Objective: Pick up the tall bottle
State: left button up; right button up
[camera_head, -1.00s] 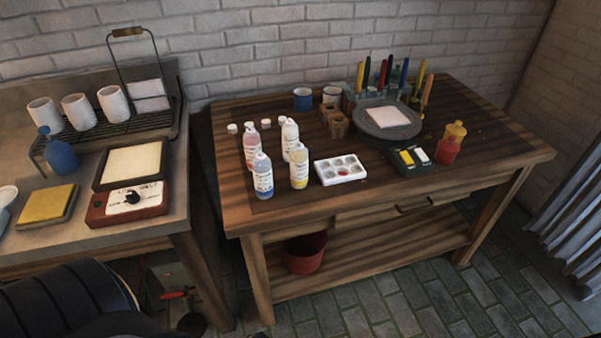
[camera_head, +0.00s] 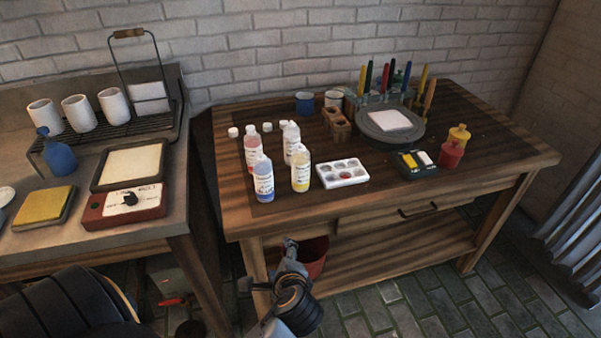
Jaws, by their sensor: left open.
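Several white-labelled paint bottles stand upright in a group at the left of the wooden table: one with blue paint (camera_head: 263,180) and one with yellow paint (camera_head: 300,172) in front, one with reddish paint (camera_head: 252,148) and a white one (camera_head: 290,138) behind. They look close in height, so I cannot tell which is the tall bottle. My left gripper (camera_head: 268,264) is open and empty, low in front of the table's front edge, below and apart from the bottles. My right gripper is not in view.
A white paint palette (camera_head: 342,173) sits right of the bottles. Small caps (camera_head: 233,132) lie behind them. A red pot (camera_head: 316,262) stands on the lower shelf. The table's front strip is clear.

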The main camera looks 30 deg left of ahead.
pick_arm(q)
jog(key=w+r+m+t+y, duration=0.1)
jog(key=w+m, duration=0.1)
jog(key=w+r+m+t+y, duration=0.1)
jog(key=w+r+m, duration=0.1)
jog(key=w+r+m+y, duration=0.1)
jog(key=w+r+m, duration=0.1)
jog(key=shift+w+m+t, duration=0.1)
jog(key=shift+m+t, duration=0.2)
jog(key=shift+t, duration=0.1)
jog(key=m+t+y, duration=0.1)
jog(key=m+t, duration=0.1)
jog(key=m, duration=0.4)
send_near(303, 178)
jog(key=shift+y, duration=0.3)
jog(key=x, duration=0.6)
jog(key=shift+w+a+f, duration=0.15)
jog(key=shift+a+f, duration=0.1)
jog(key=shift+x, duration=3)
jog(key=shift+w+d+r, duration=0.1)
jog(key=shift+d, duration=0.05)
jog(key=c, duration=0.9)
